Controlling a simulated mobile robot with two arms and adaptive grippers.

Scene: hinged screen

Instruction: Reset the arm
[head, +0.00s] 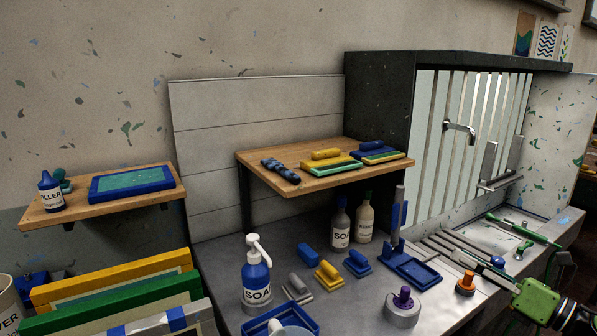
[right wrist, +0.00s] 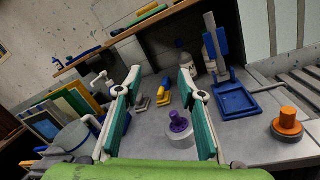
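My right gripper (head: 470,258) reaches in from the lower right in the head view, its green body at the counter's front edge. In the right wrist view the right gripper (right wrist: 160,76) is open, its two teal-padded fingers well apart with nothing held between them. A blue hinged stand (head: 412,271) with an upright part is on the grey counter; it also shows in the right wrist view (right wrist: 236,101). A grey round piece with a purple knob (head: 403,299) stands in front of it, and the purple knob (right wrist: 179,122) appears beyond my fingers. My left gripper is not in view.
An orange-knobbed piece (head: 466,283) stands near my right gripper. Soap bottles (head: 257,281), squeegees (head: 328,275) and a wooden shelf (head: 262,166) lie to the left.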

